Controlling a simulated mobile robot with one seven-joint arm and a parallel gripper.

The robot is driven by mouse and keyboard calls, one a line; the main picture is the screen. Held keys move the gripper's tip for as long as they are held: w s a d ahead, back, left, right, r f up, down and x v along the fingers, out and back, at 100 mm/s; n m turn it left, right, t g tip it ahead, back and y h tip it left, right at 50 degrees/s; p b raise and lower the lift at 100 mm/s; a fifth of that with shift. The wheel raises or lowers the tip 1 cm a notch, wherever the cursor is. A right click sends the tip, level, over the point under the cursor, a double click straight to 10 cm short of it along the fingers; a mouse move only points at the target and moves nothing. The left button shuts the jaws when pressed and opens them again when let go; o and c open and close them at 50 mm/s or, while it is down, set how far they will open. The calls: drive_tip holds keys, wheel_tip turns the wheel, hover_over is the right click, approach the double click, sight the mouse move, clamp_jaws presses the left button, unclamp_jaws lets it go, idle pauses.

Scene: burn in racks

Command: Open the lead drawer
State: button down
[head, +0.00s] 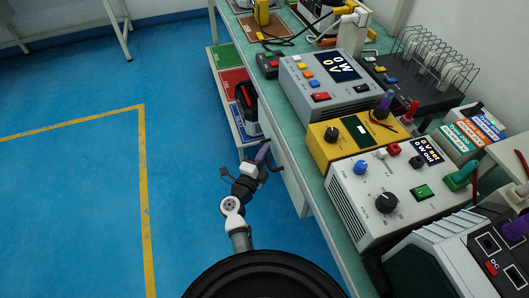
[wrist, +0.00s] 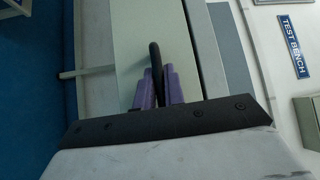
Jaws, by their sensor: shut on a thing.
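My gripper (head: 263,152) is at the side of the bench, just below the edge of its top. In the wrist view its purple fingers (wrist: 158,86) stand on both sides of a black handle (wrist: 155,62) and are shut on it. The handle is a dark bar on the pale front of the lead drawer (wrist: 128,40). In the head view the handle (head: 275,166) shows as a short dark bar beside the fingers. The inside of the drawer is not visible, and I cannot tell from these views how far it stands out.
The green bench top (head: 268,93) carries a grey power unit (head: 325,88), a yellow meter (head: 345,140) and a white supply unit (head: 372,190). A low shelf with coloured bins (head: 230,80) stands beside the bench. The blue floor (head: 75,190) to the left is clear.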

drive_tip(key=shift+a, duration=0.15)
drive_tip(key=s+a, duration=0.3)
drive_tip(key=a, duration=0.7)
drive_tip(key=s+a, duration=0.4)
drive_tip(key=a, duration=0.7)
drive_tip(key=c, duration=1.5)
unclamp_jaws()
drive_tip(key=b+v, duration=0.3)
drive_tip(key=v, duration=1)
drive_tip(key=shift+s+a, duration=0.15)
drive_tip(key=shift+s, duration=0.2)
